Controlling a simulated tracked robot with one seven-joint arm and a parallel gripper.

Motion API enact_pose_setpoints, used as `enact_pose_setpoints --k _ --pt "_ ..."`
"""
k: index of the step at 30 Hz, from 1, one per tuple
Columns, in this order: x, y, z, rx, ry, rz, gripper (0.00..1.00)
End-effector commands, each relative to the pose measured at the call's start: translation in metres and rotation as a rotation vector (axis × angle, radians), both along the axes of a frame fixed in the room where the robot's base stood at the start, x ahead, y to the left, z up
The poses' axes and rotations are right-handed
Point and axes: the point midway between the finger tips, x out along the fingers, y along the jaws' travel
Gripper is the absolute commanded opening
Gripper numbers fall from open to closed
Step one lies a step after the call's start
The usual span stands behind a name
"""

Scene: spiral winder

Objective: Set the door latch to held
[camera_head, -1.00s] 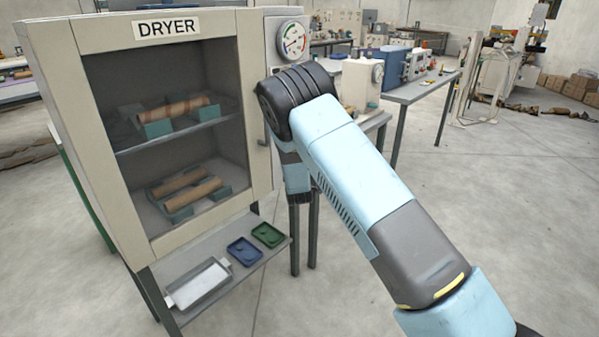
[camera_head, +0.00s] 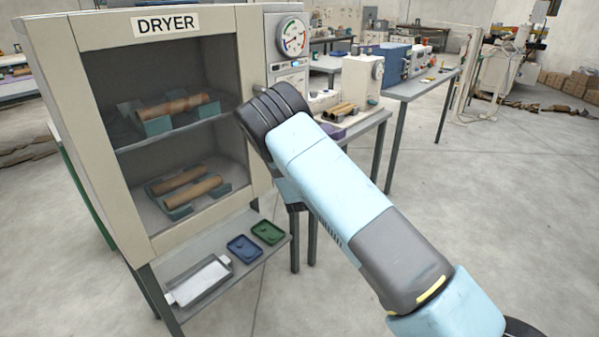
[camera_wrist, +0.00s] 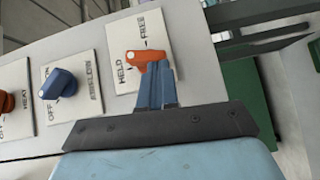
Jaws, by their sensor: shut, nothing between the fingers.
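The latch knob (camera_wrist: 148,58) is orange, on a white plate (camera_wrist: 122,44) marked HELD and FREE in the wrist view. Its white-dotted end points left, close to the word HELD. My gripper (camera_wrist: 155,72) is shut and empty, its blue fingertips right at the knob's lower side; I cannot tell whether they touch it. In the head view the dryer (camera_head: 62,110) stands at left with its window front, and my arm hides the gripper and the latch knob.
A blue airflow knob (camera_wrist: 60,84) and an orange heat knob (camera_wrist: 6,102) sit left of the latch. Below the dryer, a shelf (camera_head: 205,290) holds a metal tray (camera_head: 200,280), a blue tray (camera_head: 244,249) and a green tray (camera_head: 268,232). A bench with machines stands behind my arm.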

Motion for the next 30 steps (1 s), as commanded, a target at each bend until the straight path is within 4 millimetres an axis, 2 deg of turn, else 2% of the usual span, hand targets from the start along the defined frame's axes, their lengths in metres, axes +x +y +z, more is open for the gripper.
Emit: enact_pose_setpoints --k 8,14,24,30 --pt "-0.005 0.004 0.003 0.0 0.0 -0.002 0.0" --pt "-0.021 0.019 0.011 0.0 -0.001 -0.005 0.0" --pt "-0.084 0.004 0.023 -0.001 0.002 -0.013 0.0" --pt "-0.106 0.0 0.028 0.0 0.001 -0.015 0.0"
